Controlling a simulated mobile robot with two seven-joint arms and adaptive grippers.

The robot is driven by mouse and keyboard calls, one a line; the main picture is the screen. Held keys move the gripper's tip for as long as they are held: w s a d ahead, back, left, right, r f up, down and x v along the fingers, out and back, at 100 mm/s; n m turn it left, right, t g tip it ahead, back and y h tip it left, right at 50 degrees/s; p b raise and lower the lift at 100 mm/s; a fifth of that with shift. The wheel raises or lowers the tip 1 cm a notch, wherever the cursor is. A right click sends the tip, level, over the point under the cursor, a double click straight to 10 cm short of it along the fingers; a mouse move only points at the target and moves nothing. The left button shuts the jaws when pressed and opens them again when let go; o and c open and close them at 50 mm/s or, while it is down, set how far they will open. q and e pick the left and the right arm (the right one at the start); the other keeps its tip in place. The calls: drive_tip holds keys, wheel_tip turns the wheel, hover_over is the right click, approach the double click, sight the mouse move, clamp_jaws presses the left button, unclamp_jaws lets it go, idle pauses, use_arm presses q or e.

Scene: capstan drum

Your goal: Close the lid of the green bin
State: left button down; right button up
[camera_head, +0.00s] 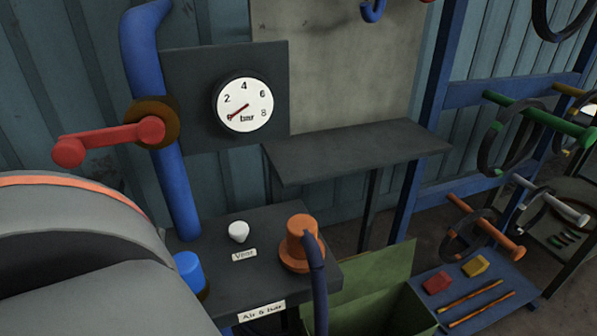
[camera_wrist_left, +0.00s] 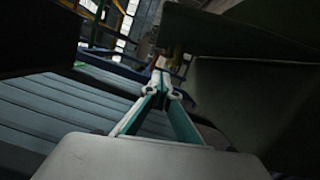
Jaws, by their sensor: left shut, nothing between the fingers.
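The green bin (camera_head: 375,312) stands on the floor at the bottom of the head view, cut off by the frame edge. Its lid (camera_head: 377,272) is open, a green panel standing up along the far side of the bin. The orange fitting and its dark hose stand in front of the bin's left part. My left gripper (camera_wrist_left: 160,78) shows only in the left wrist view, shut and empty. Dark greenish panels (camera_wrist_left: 245,95) rise to its right there; I cannot tell whether they are the bin or its lid. My right gripper is in neither view.
A dark bench with a white vent knob (camera_head: 238,231) and an orange fitting (camera_head: 301,240) is left of the bin. A grey shelf (camera_head: 355,150) is above and behind it. A blue tray (camera_head: 480,290) with small blocks and rods is at the right. A red lever (camera_head: 110,140) juts out at left.

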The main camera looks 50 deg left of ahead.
sight(355, 272)
use_arm(q)
drive_tip(key=w+d+p, duration=0.1)
drive_tip(key=d, duration=0.4)
drive_tip(key=shift+w+d+r, duration=0.2)
drive_tip(key=shift+d+r, duration=0.2)
